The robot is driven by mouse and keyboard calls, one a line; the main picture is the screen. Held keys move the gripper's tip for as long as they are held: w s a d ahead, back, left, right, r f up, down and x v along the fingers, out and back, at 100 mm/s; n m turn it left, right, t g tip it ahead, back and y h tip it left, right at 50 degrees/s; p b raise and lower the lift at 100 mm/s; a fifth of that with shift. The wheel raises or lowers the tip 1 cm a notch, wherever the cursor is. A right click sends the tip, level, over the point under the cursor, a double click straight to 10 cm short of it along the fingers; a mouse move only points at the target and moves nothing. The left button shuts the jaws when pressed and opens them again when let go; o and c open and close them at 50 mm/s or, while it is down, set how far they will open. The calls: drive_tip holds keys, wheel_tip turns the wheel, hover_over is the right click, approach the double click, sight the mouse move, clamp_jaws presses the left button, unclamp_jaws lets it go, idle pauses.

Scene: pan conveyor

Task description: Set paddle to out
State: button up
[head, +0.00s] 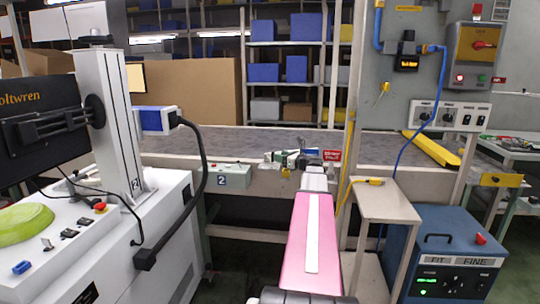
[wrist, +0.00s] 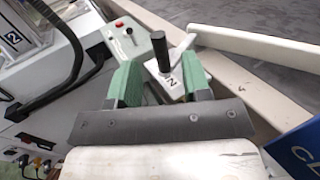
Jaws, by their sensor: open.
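A small lever with a black grip (wrist: 160,52) rises from a white plate (wrist: 172,80) marked with dark lettering, which I cannot read surely. A white bar (wrist: 260,47) runs from near the lever over the grey belt; I cannot tell surely whether it is the paddle. My gripper's green fingers (wrist: 160,72) are open, one on each side of the lever and plate. Contact cannot be told. In the head view my gripper (head: 299,160) is at the conveyor's front edge, and the lever is too small to make out.
A control box (head: 232,177) marked 2 is left of my gripper, on the conveyor (head: 250,139) front. A red sign (head: 331,155) is close on the right. A post and a small stand (head: 385,205) are to the right, beside a blue power unit (head: 440,225).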

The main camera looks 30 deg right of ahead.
drive_tip(key=x, duration=0.7)
drive_tip(key=shift+w, duration=0.15)
drive_tip(key=shift+a, duration=0.1)
clamp_jaws()
